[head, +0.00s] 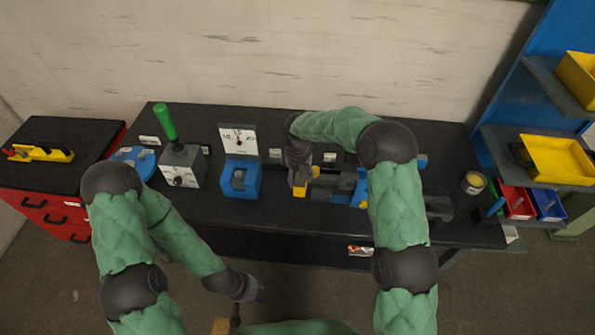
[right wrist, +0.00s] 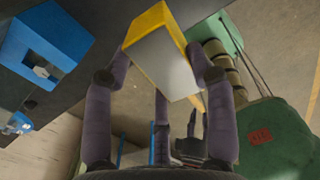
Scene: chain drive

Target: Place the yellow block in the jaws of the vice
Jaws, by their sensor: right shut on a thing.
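The yellow block (head: 299,191) is held in my right gripper (head: 299,180), just left of the dark grey and blue vice (head: 345,186) on the bench. In the right wrist view the block (right wrist: 158,45) sits tilted between the fingers, with a yellow top edge and a pale grey face. My right forearm and hand partly cover the vice from above, so the gap between its jaws does not show clearly. My left gripper (head: 250,290) hangs low in front of the bench, away from everything; its fingers are too dark to read.
A blue fixture (head: 239,180) with a dial plate stands left of the right gripper. Further left is a grey box with a green-handled lever (head: 180,160). A round tin (head: 473,183) and red and blue bins (head: 517,202) are at the right.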

